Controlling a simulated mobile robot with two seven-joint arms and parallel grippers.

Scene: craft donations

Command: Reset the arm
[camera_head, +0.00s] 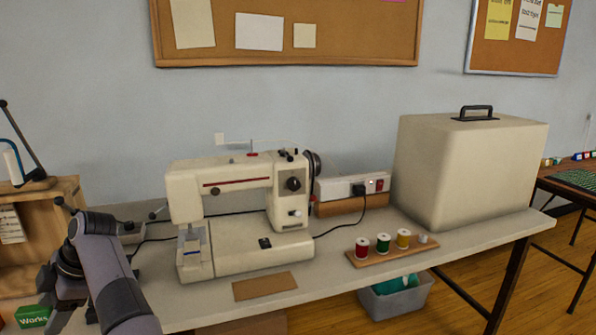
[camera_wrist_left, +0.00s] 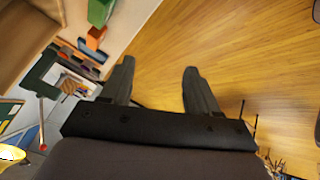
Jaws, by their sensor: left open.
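My left arm (camera_head: 115,275) comes in at the lower left of the head view, in front of the left end of the table. Its gripper cannot be made out clearly there. In the left wrist view my left gripper (camera_wrist_left: 157,78) is open, with its two dark fingers apart and nothing between them. Beyond the fingers is wooden floor (camera_wrist_left: 215,40). My right gripper is in neither view.
A cream sewing machine (camera_head: 240,255) stands on the table (camera_head: 350,285), right of my arm. A thread rack (camera_head: 390,253) and a large cream case (camera_head: 470,170) stand farther right. A wooden shelf unit (camera_head: 70,190) and green box (camera_head: 33,316) are at left.

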